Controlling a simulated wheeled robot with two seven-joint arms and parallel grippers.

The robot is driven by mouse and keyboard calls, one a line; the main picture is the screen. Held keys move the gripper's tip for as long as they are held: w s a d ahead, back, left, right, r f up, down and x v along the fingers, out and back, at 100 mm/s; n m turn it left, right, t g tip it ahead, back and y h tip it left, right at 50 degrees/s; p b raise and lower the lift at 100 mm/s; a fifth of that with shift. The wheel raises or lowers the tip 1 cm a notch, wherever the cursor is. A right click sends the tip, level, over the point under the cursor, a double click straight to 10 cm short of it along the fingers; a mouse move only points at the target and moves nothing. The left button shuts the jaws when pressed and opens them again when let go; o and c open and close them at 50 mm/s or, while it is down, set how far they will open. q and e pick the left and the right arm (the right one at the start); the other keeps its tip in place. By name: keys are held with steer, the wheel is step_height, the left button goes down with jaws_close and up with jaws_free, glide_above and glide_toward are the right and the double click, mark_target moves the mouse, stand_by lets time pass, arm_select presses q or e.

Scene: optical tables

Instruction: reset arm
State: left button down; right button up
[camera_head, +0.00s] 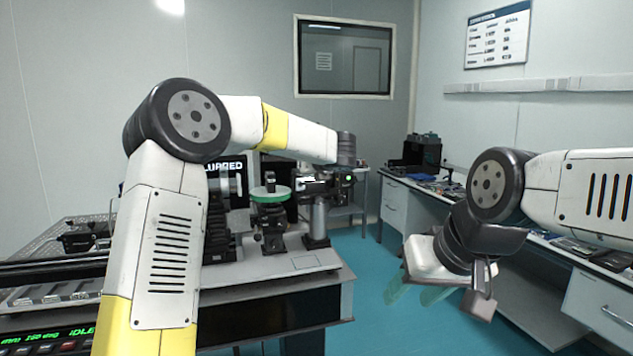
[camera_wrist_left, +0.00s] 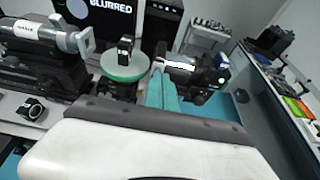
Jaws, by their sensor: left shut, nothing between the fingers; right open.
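My left arm (camera_head: 170,230) rises from the bottom of the head view, bends at a dark elbow and reaches right over the optical table (camera_head: 265,270). Its fingers are hard to make out there. In the left wrist view the teal fingers of my left gripper (camera_wrist_left: 163,92) are together and empty, close to a round green-topped stand (camera_wrist_left: 123,66) and a dark cylindrical instrument (camera_wrist_left: 185,68). I cannot tell whether they touch. My right gripper (camera_head: 416,292) hangs over the teal floor in the head view, its teal fingers apart and empty.
A monitor reading "BLURRED" (camera_wrist_left: 112,8) stands behind the instruments. A side bench (camera_head: 395,200) with dark equipment (camera_head: 422,150) runs along the right wall. Open teal floor (camera_head: 365,260) lies between table and bench. A control panel (camera_head: 50,340) reads "IDLE" at lower left.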

arm_select(q)
steer(key=shift+s+r, duration=0.2)
steer(key=s+d+r+m+t+h, duration=0.3)
steer(key=s+r+m+h, duration=0.7)
steer(key=m, duration=1)
steer(key=s+a+f+m+g+y, duration=0.1)
steer(key=s+a+f+m+g, duration=0.2)
steer(key=s, duration=0.9)
steer(key=s+a+f+m+g+y, duration=0.1)
steer(key=s+a+f+m+g, duration=0.2)
steer(key=s+a+f+m, duration=0.3)
steer(key=s+a+f+m+g+y, duration=0.1)
steer(key=s+a+f+m+g, duration=0.3)
steer(key=s+f+m, duration=0.6)
steer(key=s+a+m, duration=0.1)
steer(key=s, duration=0.6)
steer(key=shift+s+f+y, duration=0.3)
steer(key=shift+f, duration=0.05)
